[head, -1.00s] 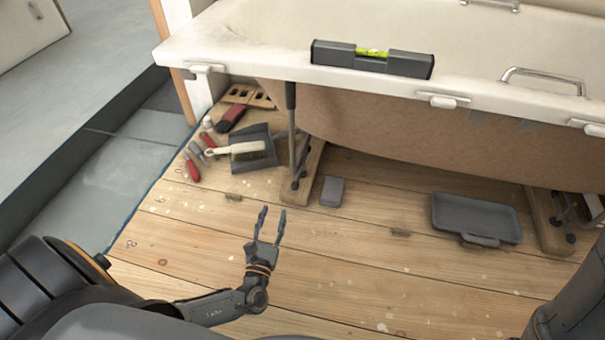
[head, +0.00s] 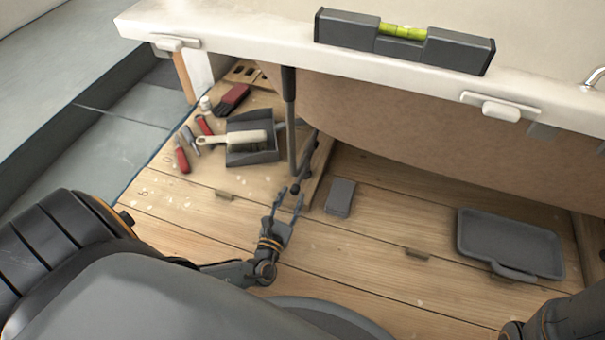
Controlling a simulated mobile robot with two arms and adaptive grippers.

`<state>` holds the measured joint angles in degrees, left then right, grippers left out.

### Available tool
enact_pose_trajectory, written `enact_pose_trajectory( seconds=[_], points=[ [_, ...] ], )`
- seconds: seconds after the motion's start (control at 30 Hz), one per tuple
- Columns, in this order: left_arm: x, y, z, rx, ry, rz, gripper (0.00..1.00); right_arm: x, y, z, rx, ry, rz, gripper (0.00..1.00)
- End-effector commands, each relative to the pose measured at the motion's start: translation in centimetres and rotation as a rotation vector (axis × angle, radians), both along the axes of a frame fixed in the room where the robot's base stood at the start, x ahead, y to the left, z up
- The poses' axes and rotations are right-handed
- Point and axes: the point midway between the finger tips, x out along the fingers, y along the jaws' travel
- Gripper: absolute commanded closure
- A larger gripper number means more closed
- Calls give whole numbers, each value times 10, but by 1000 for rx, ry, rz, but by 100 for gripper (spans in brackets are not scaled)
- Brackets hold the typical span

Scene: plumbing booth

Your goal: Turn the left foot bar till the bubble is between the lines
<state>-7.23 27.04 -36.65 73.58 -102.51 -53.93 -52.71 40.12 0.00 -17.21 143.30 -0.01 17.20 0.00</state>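The spirit level (head: 350,30) lies on the white bath rim. Its yellow-green vial (head: 403,32) faces me, but the bubble's place between the lines is too small to tell. An upright grey bar with a dark grip (head: 290,120) stands under the rim at the left foot (head: 307,152), which is partly hidden behind it. I take it as the left foot bar. My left gripper (head: 287,197) is open and empty, with its fingers pointing up the picture near the bar's lower end. I cannot tell if they touch it. My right gripper is out of view.
A dustpan (head: 262,153) with a brush (head: 235,138) and red-handled tools (head: 182,160) lie left of the bar. A small grey block (head: 340,197) and a grey tray (head: 510,243) lie to the right on the plank floor. The bath rim (head: 250,45) overhangs the foot.

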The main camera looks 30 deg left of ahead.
Motion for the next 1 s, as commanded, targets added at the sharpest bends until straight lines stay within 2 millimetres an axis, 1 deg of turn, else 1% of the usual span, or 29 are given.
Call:
enact_pose_trajectory(
  seconds=[0.03, 0.2, 0.3, 0.4, 0.6, 0.87, 0.9, 0.97, 1.0],
  points=[
    [13, 3, -4, -1, -6, 1, 63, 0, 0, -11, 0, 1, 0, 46],
    [48, 12, -4, -2, -5, 1, 63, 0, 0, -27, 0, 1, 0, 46],
    [65, 16, -3, 0, -4, 0, 63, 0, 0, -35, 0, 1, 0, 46],
    [78, 19, -3, -1, -4, 0, 63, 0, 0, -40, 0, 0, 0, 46],
    [91, 22, -1, -1, 0, 1, 63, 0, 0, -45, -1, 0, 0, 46],
    [92, 22, 0, -1, 0, 0, 63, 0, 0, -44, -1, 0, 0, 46],
    [92, 22, 0, -1, 0, 0, 67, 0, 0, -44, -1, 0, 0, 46],
    [92, 22, 0, -1, 0, 0, 80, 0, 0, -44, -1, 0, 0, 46],
    [92, 22, 0, -1, 0, 0, 88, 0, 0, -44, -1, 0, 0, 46]
  ],
)
